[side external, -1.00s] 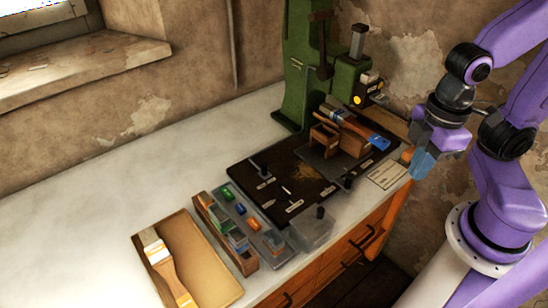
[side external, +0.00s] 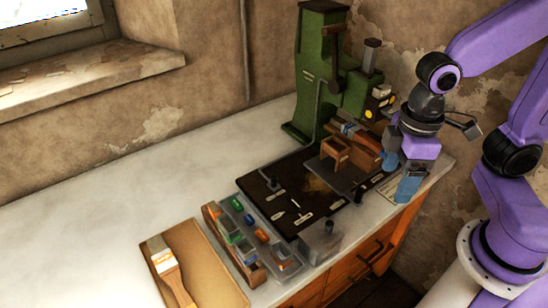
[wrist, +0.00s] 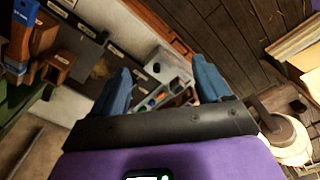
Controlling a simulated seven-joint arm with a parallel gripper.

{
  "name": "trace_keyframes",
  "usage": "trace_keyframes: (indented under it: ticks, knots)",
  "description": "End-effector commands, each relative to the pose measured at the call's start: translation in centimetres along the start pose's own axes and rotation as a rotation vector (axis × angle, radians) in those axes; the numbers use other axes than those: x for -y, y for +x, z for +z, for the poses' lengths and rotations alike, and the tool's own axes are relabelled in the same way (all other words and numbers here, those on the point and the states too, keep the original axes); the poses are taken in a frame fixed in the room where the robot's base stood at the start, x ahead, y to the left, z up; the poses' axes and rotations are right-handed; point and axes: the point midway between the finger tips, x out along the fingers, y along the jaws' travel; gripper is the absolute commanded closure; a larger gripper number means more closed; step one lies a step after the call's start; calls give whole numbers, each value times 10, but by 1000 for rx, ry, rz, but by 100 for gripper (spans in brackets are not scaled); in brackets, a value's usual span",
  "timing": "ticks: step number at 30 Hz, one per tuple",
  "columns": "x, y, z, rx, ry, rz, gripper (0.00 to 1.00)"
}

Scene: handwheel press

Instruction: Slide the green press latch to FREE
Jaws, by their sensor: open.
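The green press (side external: 312,85) stands upright at the back of the bench against the wall, with a dark lever (side external: 333,50) on its upper part. I cannot pick out the press latch or its FREE marking for certain. My gripper (side external: 399,175) is open and empty, its blue fingers above the bench's right end, to the right of and nearer than the press. In the wrist view my gripper (wrist: 162,85) shows two blue fingers spread apart, with nothing between them. The press is not clearly seen in that view.
A dark board (side external: 255,190) with labels and small upright pegs lies before the press. A wooden block holder (side external: 335,152) and a blue-banded brush stand between press and gripper. The left bench is clear.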

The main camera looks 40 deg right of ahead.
Motion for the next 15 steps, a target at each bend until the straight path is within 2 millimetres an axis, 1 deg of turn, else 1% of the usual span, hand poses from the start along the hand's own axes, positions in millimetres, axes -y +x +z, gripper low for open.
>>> trace_keyframes:
  ticks: [1,6,11,15]
  knots:
    - [-8,3,-19,6,52,1,23]
    - [-35,13,-73,10,215,4,23]
    - [-65,27,-120,13,368,7,23]
    - [-96,45,-156,17,501,9,23]
